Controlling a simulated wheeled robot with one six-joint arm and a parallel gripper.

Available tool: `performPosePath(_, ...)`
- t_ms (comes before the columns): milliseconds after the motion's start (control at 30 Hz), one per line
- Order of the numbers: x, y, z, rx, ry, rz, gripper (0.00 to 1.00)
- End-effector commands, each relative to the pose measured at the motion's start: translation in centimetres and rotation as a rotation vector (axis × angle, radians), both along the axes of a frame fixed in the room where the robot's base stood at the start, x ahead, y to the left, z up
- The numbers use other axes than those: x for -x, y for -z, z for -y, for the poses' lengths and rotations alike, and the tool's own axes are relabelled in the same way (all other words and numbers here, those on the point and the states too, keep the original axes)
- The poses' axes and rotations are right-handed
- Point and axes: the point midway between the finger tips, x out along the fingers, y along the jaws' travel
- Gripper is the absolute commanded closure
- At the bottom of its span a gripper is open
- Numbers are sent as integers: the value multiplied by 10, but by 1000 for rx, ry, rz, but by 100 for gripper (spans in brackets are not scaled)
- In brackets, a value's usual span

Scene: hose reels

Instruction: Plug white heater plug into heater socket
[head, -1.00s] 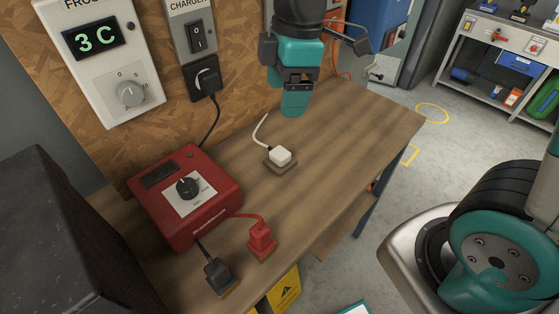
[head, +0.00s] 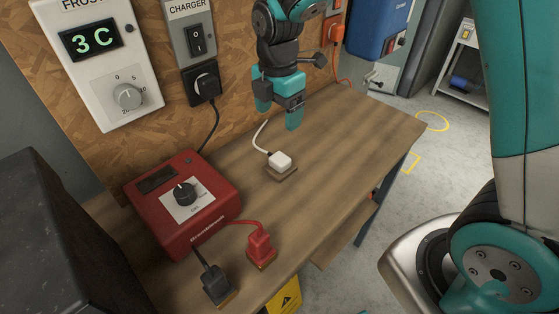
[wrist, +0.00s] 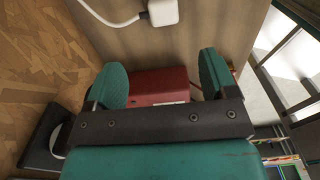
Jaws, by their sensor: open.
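The white heater plug (head: 280,161) rests on a small wooden block on the bench, its white cable trailing back toward the board. In the wrist view the plug (wrist: 163,12) is at the top edge, partly cut off, beyond the fingertips. My gripper (head: 279,110) is open and empty, above and behind the plug, pointing down and apart from it. In the wrist view the teal fingers of my gripper (wrist: 162,78) stand wide apart. I cannot make out a socket labelled heater; my arm covers part of the board.
A red box (head: 182,205) with a dial stands left of the plug. A red plug (head: 260,246) and a black plug (head: 216,284) sit near the front edge. A black plug fills the charger socket (head: 202,82). An orange plug (head: 337,33) is at the board's right. The bench's right side is clear.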

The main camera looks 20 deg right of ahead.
Motion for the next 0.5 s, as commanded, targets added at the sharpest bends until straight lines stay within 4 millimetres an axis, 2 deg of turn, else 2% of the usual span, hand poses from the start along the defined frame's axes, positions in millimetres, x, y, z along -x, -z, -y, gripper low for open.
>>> performPosePath(100, 1, 28, 0, 1, 0, -6, 21)
performPosePath(300, 1, 66, 1, 1, 1, -4, 21)
performPosePath(500, 1, 83, 1, 0, 1, 0, 21)
